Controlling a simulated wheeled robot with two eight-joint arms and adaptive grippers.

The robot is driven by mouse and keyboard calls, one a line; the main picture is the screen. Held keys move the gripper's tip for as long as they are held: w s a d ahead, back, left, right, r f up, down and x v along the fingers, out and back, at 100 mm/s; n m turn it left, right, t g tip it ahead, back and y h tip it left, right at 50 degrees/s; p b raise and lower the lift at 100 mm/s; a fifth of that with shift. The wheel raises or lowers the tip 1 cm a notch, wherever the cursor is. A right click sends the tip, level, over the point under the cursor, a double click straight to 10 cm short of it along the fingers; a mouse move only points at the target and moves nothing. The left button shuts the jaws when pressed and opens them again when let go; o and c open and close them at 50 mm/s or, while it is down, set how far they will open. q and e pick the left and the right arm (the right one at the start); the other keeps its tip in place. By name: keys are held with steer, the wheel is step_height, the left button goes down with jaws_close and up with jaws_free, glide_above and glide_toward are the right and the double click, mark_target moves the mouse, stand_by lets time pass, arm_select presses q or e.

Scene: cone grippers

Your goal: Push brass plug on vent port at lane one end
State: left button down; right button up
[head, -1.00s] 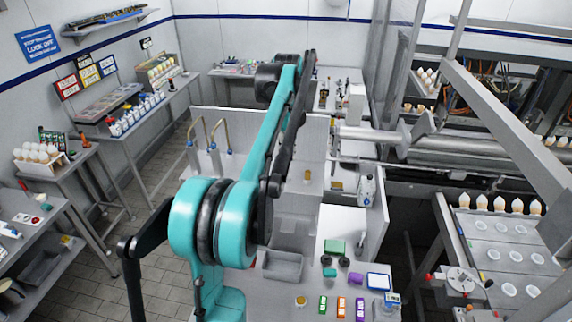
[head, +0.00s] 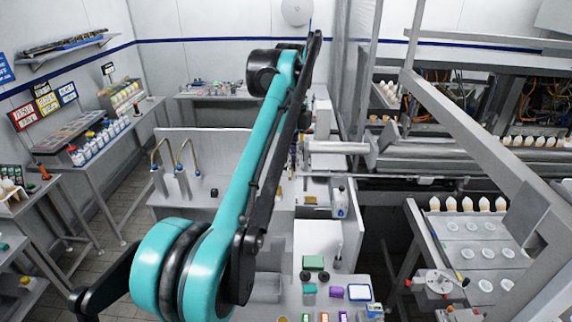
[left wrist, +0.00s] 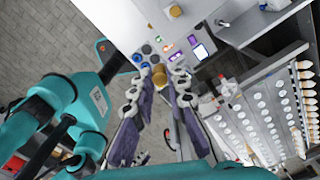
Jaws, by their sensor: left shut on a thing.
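In the left wrist view my left gripper (left wrist: 163,76) is shut, its two pale-jointed fingers on either side of a small brass-coloured plug (left wrist: 159,73) at the tips. The plug sits between the fingertips with several dark and blue round caps behind it in the picture. In the head view my teal and black left arm runs up the middle and hides the gripper and plug. I cannot pick out the vent port. My right gripper is in neither view.
A white bench with a green box (head: 314,262), black knobs and a blue-framed pad (head: 359,292) is at the bottom. A tray (head: 475,240) with white discs and cones stands at right. A large steel pipe (head: 440,158) crosses behind.

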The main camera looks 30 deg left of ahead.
arm_select(q)
steer(key=shift+r+p, duration=2.05)
steer(key=shift+r, duration=0.3)
steer(key=shift+f, duration=0.1)
